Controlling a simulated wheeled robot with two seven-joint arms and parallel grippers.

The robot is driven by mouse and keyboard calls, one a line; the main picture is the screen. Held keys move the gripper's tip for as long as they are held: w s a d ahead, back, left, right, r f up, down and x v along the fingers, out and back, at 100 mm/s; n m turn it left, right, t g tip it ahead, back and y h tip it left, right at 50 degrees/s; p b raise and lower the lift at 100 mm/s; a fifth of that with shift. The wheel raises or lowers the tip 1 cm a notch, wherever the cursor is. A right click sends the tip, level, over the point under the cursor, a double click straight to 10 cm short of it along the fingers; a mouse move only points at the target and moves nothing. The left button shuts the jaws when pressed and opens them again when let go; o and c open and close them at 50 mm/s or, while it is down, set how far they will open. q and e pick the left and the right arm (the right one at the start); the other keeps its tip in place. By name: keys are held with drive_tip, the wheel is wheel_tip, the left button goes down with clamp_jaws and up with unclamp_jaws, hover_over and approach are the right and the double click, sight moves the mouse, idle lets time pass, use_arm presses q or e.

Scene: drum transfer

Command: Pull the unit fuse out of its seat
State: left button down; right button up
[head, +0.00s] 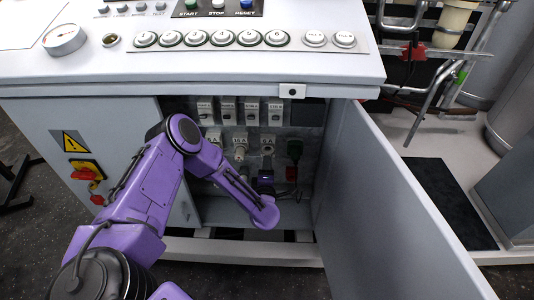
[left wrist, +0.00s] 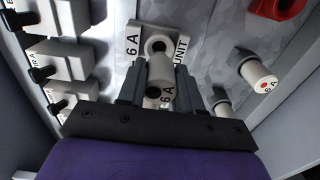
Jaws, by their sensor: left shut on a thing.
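The unit fuse (left wrist: 160,72) is a pale cylinder with a black dot and "6 A" on its near end. My left gripper (left wrist: 155,88) is shut on it, one dark finger on each side. Its seat (left wrist: 157,45), marked "6 A" and "UNIT", is just beyond the fuse. The seat's dark round mouth shows above the fuse; I cannot tell if the fuse's far end is fully clear of it. In the head view my left gripper (head: 265,182) is inside the open cabinet, and the fuse cannot be made out there. My right gripper is not in view.
Another fuse (left wrist: 264,84), with a red dot, sticks out at the right in the wrist view. Several switches (left wrist: 55,62) line the left side. The open cabinet door (head: 385,200) stands right of my arm. The console (head: 190,62) overhangs the cabinet.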

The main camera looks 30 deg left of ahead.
use_arm(q)
drive_tip(key=shift+s+d, duration=0.3)
drive_tip(key=shift+s, duration=0.25)
drive_tip(key=shift+w, duration=0.15)
drive_tip(key=shift+w+a, duration=0.15)
drive_tip(key=shift+w, duration=0.1)
drive_tip(key=shift+s+d+r, duration=0.1)
drive_tip(key=shift+s+d, duration=0.1)
drive_tip(key=shift+s, duration=0.1)
drive_tip(key=shift+p+v, duration=0.95)
drive_tip(key=shift+v, duration=1.15)
